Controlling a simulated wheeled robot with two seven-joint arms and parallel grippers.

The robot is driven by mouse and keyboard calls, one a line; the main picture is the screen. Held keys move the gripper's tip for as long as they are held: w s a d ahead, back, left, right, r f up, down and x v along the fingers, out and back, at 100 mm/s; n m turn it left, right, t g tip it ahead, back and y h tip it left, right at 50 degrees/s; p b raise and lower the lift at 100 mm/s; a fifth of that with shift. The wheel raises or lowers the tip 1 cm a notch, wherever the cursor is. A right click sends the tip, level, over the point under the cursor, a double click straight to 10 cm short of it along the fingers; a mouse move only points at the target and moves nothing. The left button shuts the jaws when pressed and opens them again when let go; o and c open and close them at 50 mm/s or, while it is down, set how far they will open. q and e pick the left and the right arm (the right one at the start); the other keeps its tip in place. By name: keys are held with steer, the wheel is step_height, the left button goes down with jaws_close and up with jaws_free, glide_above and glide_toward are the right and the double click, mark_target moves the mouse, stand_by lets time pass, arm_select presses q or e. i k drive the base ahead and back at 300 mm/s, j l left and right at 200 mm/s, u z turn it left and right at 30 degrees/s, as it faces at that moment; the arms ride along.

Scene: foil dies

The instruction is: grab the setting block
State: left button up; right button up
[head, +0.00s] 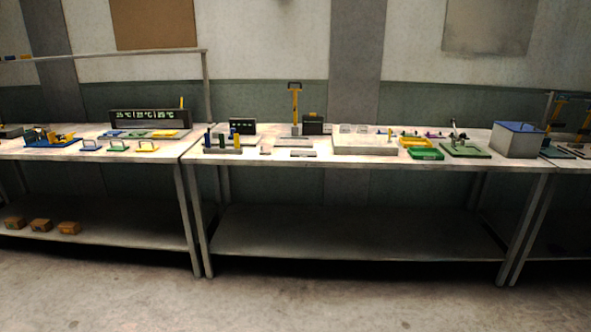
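I cannot tell for sure which thing is the setting block. Toward the left of the middle workbench (360,175), a low grey block with upright blue, green and yellow pegs (222,149) stands near the front edge. To its right lie a very small pale piece (265,151) and a flat grey piece with a dark front (303,153). All are small and far off. Neither of my grippers shows in the head view.
Bare concrete floor (330,300) lies in front of the benches. A pale platform (363,146), a yellow tray (416,142), a green tray (426,154) and a grey bin (517,141) stand farther right. A yellow upright device (295,104) stands behind. Brown boxes (41,225) sit on the left lower shelf.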

mark_target(263, 151)
steer(key=i+l+u, duration=0.25)
steer(key=i, duration=0.3)
steer(key=i+l+u, duration=0.25)
steer(key=i+l, duration=0.2)
